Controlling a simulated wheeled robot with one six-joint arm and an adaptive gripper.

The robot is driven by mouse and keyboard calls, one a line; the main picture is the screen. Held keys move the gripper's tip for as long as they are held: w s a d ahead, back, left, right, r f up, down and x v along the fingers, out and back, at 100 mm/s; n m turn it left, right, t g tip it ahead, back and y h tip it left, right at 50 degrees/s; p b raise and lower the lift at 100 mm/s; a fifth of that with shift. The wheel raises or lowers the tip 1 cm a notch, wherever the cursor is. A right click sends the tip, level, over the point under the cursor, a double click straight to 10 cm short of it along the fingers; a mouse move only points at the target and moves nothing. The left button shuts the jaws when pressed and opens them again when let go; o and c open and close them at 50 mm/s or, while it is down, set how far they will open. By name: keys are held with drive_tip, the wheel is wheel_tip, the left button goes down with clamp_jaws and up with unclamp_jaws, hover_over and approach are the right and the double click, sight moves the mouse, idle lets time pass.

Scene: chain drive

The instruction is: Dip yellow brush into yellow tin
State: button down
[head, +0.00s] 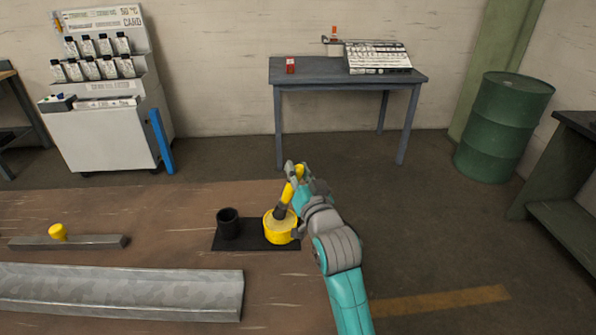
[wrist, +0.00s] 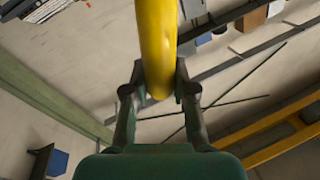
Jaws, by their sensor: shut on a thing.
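The yellow brush (head: 287,193) has a yellow handle and a dark lower end. My gripper (head: 295,171) is shut on its handle, and the brush leans slightly. In the wrist view the yellow handle (wrist: 156,45) runs between my two gripper fingers (wrist: 158,85). The yellow tin (head: 281,232) stands on a black mat (head: 254,246). The brush's dark end is at the tin's open top; the bristle tip is hidden, and I cannot tell how deep it is.
A black cup (head: 228,226) stands on the mat left of the tin. A metal bar (head: 95,242) with a yellow knob (head: 58,232) and a long steel beam (head: 120,292) lie on the brown table (head: 180,200). A grey table (head: 340,74) and green drum (head: 503,125) stand behind.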

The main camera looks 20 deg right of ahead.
drive_tip(key=shift+f, duration=0.55)
idle(0.8)
drive_tip(key=shift+r, duration=3.55)
